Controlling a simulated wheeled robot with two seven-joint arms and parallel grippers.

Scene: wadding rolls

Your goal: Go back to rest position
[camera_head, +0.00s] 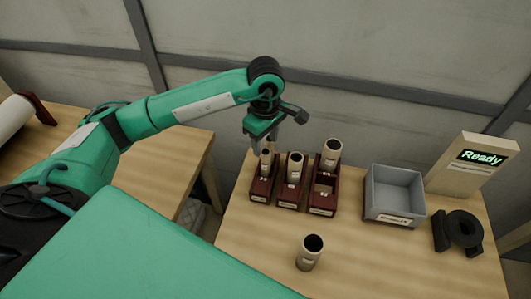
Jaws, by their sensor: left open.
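My left arm reaches from the left over the gap between the tables, and my left gripper (276,144) hangs open, fingers down, just above and behind the leftmost rolls. A beige tube (265,163) stands in the left dark red holder (261,188). A second tube (295,168) stands in the middle holder (289,195). A third tube (331,155) stands at the back of the right holder (323,204), whose front slot looks empty. Whether the gripper touches the left tube is hard to tell. My right gripper is not in view.
Another tube (309,253) stands alone at the front of the wooden table (375,265). To the right are a grey open bin (393,215), a black ring-shaped object (461,231) and a "Ready" display (480,157). A white roll (14,117) lies on the left table (165,170).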

